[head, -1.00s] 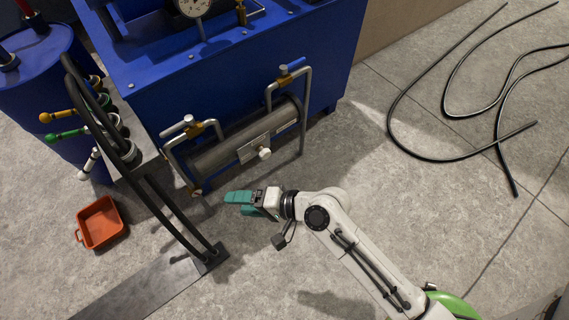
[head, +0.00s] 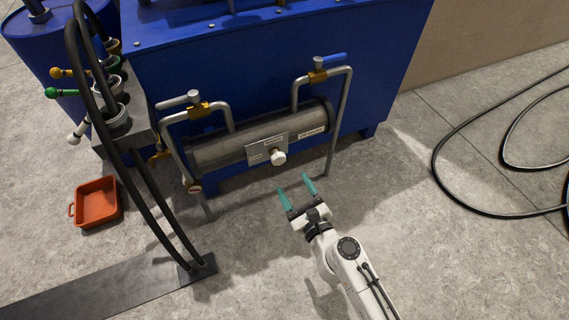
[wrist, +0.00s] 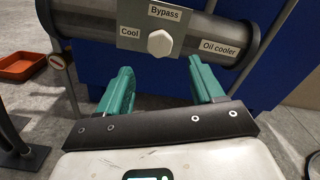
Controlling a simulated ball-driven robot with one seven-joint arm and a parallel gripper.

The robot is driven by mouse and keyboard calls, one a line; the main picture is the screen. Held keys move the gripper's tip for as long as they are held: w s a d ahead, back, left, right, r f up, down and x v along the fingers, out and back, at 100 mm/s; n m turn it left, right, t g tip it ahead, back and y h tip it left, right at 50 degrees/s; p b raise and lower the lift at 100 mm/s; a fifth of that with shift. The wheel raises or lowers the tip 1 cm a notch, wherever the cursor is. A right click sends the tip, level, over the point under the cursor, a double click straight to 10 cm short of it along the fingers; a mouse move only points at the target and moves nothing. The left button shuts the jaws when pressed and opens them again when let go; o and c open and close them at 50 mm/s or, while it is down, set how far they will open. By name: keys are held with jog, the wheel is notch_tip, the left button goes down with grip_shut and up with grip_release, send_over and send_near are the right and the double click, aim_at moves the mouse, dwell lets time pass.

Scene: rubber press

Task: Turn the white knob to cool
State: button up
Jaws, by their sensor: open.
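The white knob (head: 278,157) sticks out from a label plate (head: 267,148) on the front of the grey oil cooler cylinder (head: 213,151). In the wrist view the knob (wrist: 160,43) sits between a "Cool" label (wrist: 130,32) on its left and a "Bypass" label (wrist: 164,12) above it. An "Oil cooler" label (wrist: 218,48) is to the right. My gripper (head: 296,187) is open and empty, with its teal fingers pointing toward the cylinder. It is in front of the knob and apart from it. In the wrist view the knob shows between and beyond the fingertips (wrist: 163,78).
Pipes with a white-handled valve (head: 180,101) and a blue-handled valve (head: 328,60) flank the cylinder, against a blue cabinet (head: 385,60). An orange tray (head: 96,203) and black hoses (head: 150,190) are to the left. A cable (head: 470,210) lies right. Floor around my arm is clear.

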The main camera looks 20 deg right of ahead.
aim_at(280, 161)
jog(key=w, duration=0.9)
jog(key=shift+w, duration=0.1)
jog(key=shift+c, duration=0.4)
jog(key=c, duration=1)
